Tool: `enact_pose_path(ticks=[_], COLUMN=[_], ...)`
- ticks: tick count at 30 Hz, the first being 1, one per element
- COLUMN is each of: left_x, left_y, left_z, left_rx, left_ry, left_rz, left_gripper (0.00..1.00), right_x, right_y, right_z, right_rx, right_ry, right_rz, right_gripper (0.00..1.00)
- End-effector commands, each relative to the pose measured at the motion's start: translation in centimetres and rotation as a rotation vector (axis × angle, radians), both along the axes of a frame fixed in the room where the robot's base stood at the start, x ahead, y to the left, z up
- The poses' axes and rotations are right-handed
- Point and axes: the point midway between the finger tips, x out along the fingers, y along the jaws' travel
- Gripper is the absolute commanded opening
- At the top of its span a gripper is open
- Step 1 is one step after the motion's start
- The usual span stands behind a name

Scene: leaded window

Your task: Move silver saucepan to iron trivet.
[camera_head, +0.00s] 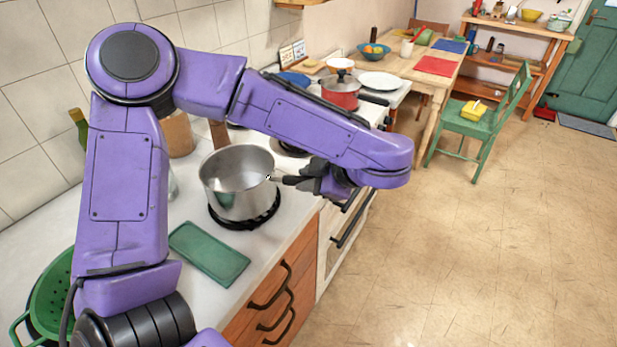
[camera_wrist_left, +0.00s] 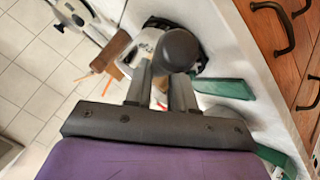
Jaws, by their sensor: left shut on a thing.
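The silver saucepan (camera_head: 238,182) is upright and looks empty, directly over the black iron trivet (camera_head: 247,222) on the white counter. The trivet's front edge shows below the pan; I cannot tell whether the pan touches it or hangs just above. My left gripper (camera_head: 297,181) is shut on the pan's dark handle, at the pan's right side. In the left wrist view the handle's round end (camera_wrist_left: 180,50) sits between the fingers (camera_wrist_left: 162,90), with the pan partly hidden behind it. My right gripper is in neither view.
A green board (camera_head: 209,253) lies in front of the trivet. A green colander (camera_head: 55,295) stands at the lower left. A wooden canister (camera_head: 178,135) and a bottle (camera_head: 79,128) stand behind. A red pot (camera_head: 340,92) is on the stove beyond my forearm.

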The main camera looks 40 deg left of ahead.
Motion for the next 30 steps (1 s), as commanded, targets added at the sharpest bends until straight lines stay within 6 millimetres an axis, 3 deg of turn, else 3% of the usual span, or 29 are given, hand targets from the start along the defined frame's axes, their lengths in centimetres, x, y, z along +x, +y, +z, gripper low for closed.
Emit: enact_pose_path(ticks=[29,30], left_x=[0.0,0.0], left_y=[0.0,0.0], left_z=[-1.3,-1.3], left_rx=[-0.001,0.000], left_ry=[0.001,0.002], left_rz=[0.000,0.000], left_gripper=[0.00,0.33], right_x=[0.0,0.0], right_y=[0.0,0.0], right_z=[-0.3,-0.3], right_rx=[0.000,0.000], right_ry=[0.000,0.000], right_rz=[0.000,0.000], right_gripper=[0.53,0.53])
